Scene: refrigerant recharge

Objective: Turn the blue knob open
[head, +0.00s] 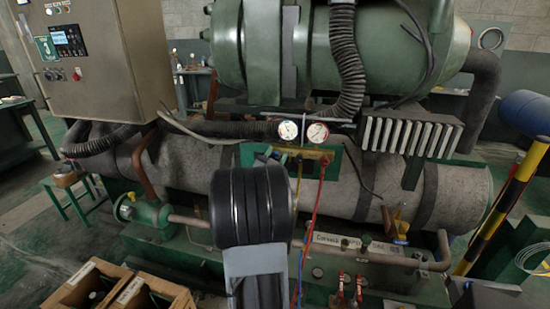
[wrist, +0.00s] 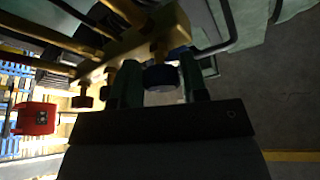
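The dark blue knob (wrist: 161,77) is near the middle of the wrist view, on a stem below a brass manifold bar (wrist: 120,48). My gripper (wrist: 162,84) has one finger on each side of the knob, with the fingers apart. I cannot tell whether they touch it. In the head view the yellowish manifold (head: 302,151) sits under two round gauges, in front of the grey tank. My black wrist (head: 252,205) hides my fingers there. The blue knob is not clearly visible in that view.
Other dark knobs (wrist: 82,101) and a red object (wrist: 36,118) lie left in the wrist view. A red hose (head: 318,200) and a yellow hose (head: 298,185) hang beside my wrist. Wooden crates (head: 95,285) stand at lower left, a striped post (head: 503,205) at right.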

